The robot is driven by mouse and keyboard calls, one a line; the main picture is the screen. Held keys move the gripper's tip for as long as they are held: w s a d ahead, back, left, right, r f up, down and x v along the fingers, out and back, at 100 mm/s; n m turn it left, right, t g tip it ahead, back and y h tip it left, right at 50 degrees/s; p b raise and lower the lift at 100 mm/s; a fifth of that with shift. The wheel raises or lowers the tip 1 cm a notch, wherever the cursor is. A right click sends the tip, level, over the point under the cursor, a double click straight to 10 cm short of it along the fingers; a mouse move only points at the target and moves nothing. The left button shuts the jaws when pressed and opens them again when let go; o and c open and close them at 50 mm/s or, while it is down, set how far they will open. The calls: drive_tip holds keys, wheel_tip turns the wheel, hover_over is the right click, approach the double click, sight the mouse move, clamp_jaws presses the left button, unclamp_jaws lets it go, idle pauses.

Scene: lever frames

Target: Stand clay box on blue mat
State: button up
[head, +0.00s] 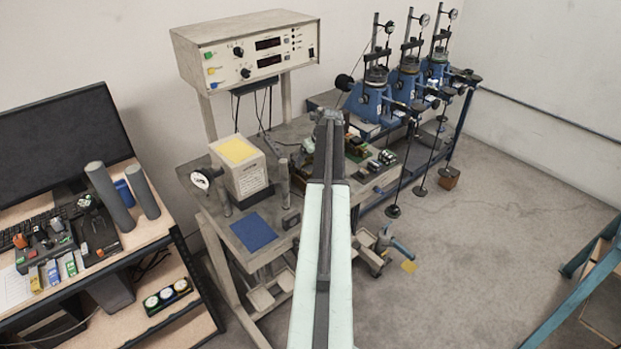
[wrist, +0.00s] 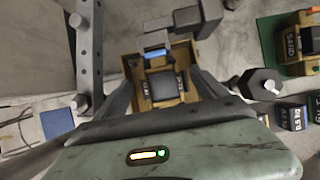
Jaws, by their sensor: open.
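The blue mat (head: 254,231) lies bare on the near left part of the workbench in the head view. A blue patch that looks like it shows at the left edge of the wrist view (wrist: 57,122). In the wrist view a tan box (wrist: 181,98) with a dark block on top sits below and between my fingers; it may be the clay box, but I cannot read its label. My gripper (wrist: 166,84) is open over it, and I cannot tell whether the fingers touch it. In the head view my arm hides the gripper and most of this area.
A box marked SAND (wrist: 300,62) stands on a green mat at right in the wrist view. Dark weights (wrist: 291,117) stand near it. A large beige box with a yellow top (head: 239,152) stands behind the blue mat. Grey posts (head: 284,181) stand nearby.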

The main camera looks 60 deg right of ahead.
sight(311, 170)
wheel_tip(311, 170, down, 5)
drive_tip(key=b, duration=0.4)
drive_tip(key=shift+f, duration=0.1)
drive_tip(key=shift+s+a, duration=0.1)
drive_tip(key=shift+s, duration=0.05)
drive_tip(key=shift+s+a, duration=0.1)
drive_tip(key=shift+a, duration=0.05)
drive_tip(key=shift+b, duration=0.35)
drive_tip(key=c, duration=1.6)
drive_tip(key=o, duration=1.6)
drive_tip(key=shift+s, duration=0.1)
drive_tip(key=shift+w+d+r+p, duration=0.15)
drive_tip(key=shift+r+p, duration=0.2)
drive_tip(key=shift+p, duration=0.2)
drive_tip(key=shift+w+d+r+p, duration=0.1)
drive_tip(key=shift+r+p, duration=0.25)
drive_tip(key=shift+p, duration=0.15)
wheel_tip(311, 170, up, 7)
drive_tip(key=p, duration=0.6)
drive_tip(key=shift+f, duration=0.35)
